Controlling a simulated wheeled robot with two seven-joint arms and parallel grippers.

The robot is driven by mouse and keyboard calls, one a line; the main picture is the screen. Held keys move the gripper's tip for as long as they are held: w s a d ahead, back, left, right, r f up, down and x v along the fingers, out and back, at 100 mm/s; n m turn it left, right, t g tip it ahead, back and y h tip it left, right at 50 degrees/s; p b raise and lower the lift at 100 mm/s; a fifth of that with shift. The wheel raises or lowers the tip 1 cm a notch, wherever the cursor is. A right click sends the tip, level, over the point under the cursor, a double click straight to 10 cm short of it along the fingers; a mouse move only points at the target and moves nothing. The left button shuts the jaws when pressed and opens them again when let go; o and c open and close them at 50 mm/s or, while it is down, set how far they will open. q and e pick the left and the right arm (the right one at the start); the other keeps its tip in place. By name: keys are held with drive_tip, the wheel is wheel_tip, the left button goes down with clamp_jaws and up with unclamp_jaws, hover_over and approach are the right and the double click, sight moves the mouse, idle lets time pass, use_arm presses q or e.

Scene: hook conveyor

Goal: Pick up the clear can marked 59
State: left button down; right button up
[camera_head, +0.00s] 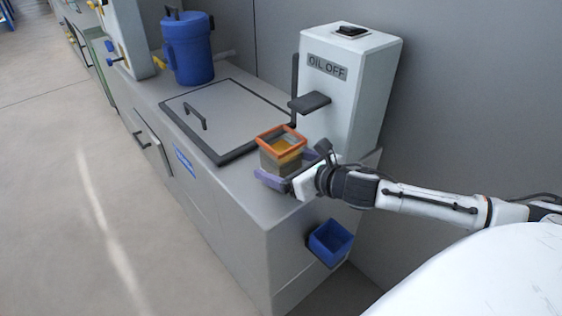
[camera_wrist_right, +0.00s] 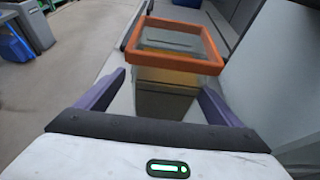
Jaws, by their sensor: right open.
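A clear can (camera_head: 281,156) with an orange square rim and yellowish contents stands on the grey counter, below the machine labelled OIL OFF. It also shows in the right wrist view (camera_wrist_right: 168,80). No number can be read on it. My right gripper (camera_head: 285,172) is at the can, its purple fingers spread on either side of it. In the right wrist view the open fingers (camera_wrist_right: 165,95) show with the can between and just beyond them, and gaps are visible at the sides. My left gripper is not in view.
The white OIL OFF machine (camera_head: 345,95) stands right behind the can, with a dark lever plate (camera_head: 309,102) above it. A hatch with a handle (camera_head: 222,115) lies left of the can. A blue drum (camera_head: 188,48) stands farther back. A blue bin (camera_head: 331,243) hangs on the counter's end.

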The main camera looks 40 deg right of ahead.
drive_tip(key=x, duration=0.4)
drive_tip(key=shift+w+d+r, duration=0.2)
drive_tip(key=shift+d+r, duration=0.05)
drive_tip(key=shift+d, duration=0.1)
drive_tip(key=shift+w+a+f, duration=0.1)
drive_tip(key=shift+w+f, duration=0.2)
drive_tip(key=shift+w, duration=0.15)
drive_tip(key=c, duration=1.7)
drive_tip(key=shift+r, duration=0.2)
